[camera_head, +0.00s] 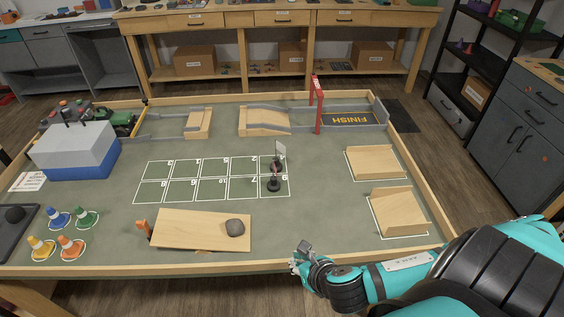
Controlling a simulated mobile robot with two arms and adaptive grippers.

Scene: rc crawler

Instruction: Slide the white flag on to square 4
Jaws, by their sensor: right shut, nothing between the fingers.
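The white flag (280,149) stands upright at the right end of the white-lined grid of numbered squares (213,180) in the camera_head view. It is in the far row's rightmost square. A dark, round-based piece (274,184) stands just in front of it, in the near row. The small numbers are hard to read, so I cannot surely tell which square is 4. My right gripper (301,255) is shut and empty near the table's front edge, well in front of the flag and apart from it. My left gripper is not in view.
A tilted wooden board (190,228) with a grey stone (235,228) lies in front of the grid. Wooden ramps (397,211) stand at the right. Small coloured cones (72,246) and a blue-white box (75,150) are at the left. Green mat right of the grid is clear.

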